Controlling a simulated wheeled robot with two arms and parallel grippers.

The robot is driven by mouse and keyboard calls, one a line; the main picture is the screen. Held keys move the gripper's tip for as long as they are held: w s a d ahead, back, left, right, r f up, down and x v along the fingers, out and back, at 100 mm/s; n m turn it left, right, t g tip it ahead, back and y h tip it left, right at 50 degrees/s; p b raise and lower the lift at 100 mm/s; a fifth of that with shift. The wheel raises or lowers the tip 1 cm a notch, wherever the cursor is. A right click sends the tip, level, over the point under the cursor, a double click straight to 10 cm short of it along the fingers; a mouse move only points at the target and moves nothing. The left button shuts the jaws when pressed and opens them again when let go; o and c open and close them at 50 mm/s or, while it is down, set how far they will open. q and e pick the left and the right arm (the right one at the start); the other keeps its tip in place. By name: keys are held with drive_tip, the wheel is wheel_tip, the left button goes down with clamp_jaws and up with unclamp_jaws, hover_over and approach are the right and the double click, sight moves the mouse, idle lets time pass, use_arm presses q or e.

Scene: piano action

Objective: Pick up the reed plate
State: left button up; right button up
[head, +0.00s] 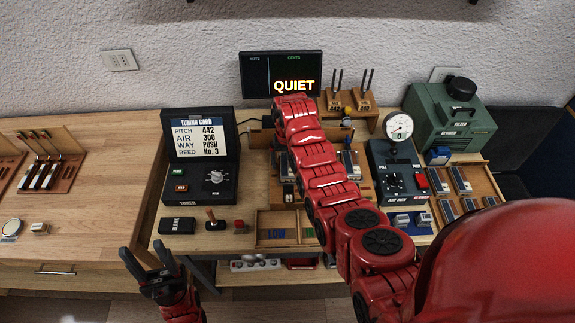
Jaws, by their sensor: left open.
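I cannot tell for sure which piece is the reed plate. Several small dark pieces with metal tops stand in the wooden tray (487,177) at the right. Similar metal-topped pieces (289,163) stand in the middle of the bench, partly hidden by my right arm. My left gripper (147,254) is open and empty, in front of the bench's front left corner, apart from everything on it. My right arm reaches across the bench toward the display. Its gripper fingers are hidden behind the arm's own links.
The tuner box (211,190) with its card stands at the left of the bench. A gauge box (386,178) and a green machine (448,120) stand at the right. A shallow divided tray (262,224) lies at the front. The left wooden table (105,185) is mostly clear.

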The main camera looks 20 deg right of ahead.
clamp_jaws()
drive_tip(key=shift+r, duration=0.1)
idle(0.3)
